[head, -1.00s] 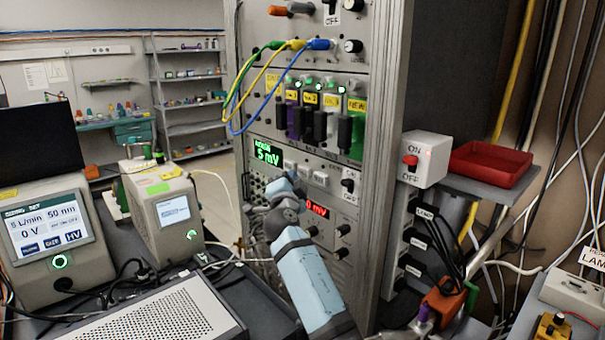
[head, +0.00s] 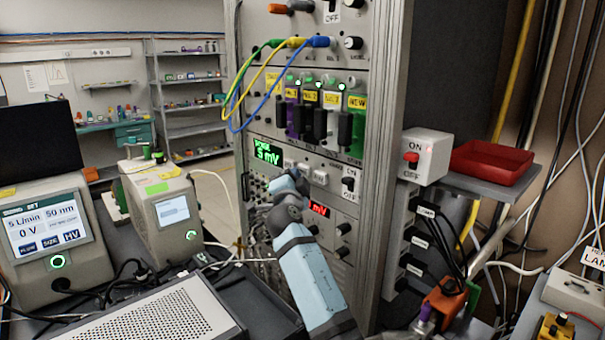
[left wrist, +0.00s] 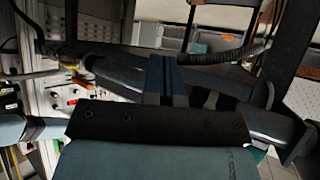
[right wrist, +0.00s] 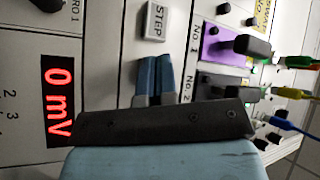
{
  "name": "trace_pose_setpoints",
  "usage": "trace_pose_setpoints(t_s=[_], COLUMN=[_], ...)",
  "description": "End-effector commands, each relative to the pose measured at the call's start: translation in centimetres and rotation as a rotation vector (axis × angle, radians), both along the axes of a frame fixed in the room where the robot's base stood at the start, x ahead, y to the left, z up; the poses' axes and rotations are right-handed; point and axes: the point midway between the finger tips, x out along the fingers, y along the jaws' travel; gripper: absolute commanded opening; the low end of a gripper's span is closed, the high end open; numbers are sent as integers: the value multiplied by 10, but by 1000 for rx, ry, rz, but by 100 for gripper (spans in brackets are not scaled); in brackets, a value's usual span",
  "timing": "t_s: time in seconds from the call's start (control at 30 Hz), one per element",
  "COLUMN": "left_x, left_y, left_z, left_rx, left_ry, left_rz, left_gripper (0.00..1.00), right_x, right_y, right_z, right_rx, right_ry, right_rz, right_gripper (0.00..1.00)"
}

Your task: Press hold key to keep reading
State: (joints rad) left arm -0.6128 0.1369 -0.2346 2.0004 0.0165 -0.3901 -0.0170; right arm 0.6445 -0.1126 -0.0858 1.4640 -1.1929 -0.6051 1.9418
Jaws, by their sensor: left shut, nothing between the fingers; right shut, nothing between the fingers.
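In the right wrist view one key reads STEP (right wrist: 157,21). No key marked hold can be read; one may be hidden behind my fingers. My right gripper (head: 292,173) is shut and empty, its tips at the key row. In the right wrist view its blue fingertips (right wrist: 155,60) point at the panel just below the STEP key; I cannot tell whether they touch. My left gripper (left wrist: 165,62) is shut and empty, away from the keys, seen only in its wrist view.
A red 0 mV readout (right wrist: 60,100) lies beside my right fingers. Plugged modules with yellow, green and blue cables (head: 290,44) are above the keys. A switch box (head: 426,157) and red tray (head: 492,163) stand right. Instruments (head: 55,235) fill the left bench.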

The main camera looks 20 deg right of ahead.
Motion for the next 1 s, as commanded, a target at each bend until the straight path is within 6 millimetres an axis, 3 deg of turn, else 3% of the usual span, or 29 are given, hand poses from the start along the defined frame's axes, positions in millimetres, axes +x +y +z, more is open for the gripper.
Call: trace_pose_setpoints(t_s=[1.0], left_x=[0], left_y=[0], left_z=[-6], left_rx=[0], left_ry=[0], left_rz=[0], left_gripper=[0], right_x=[4], right_y=[-10], right_z=[0], right_rx=[0], right_ry=[0], right_rz=[0], right_gripper=[0])
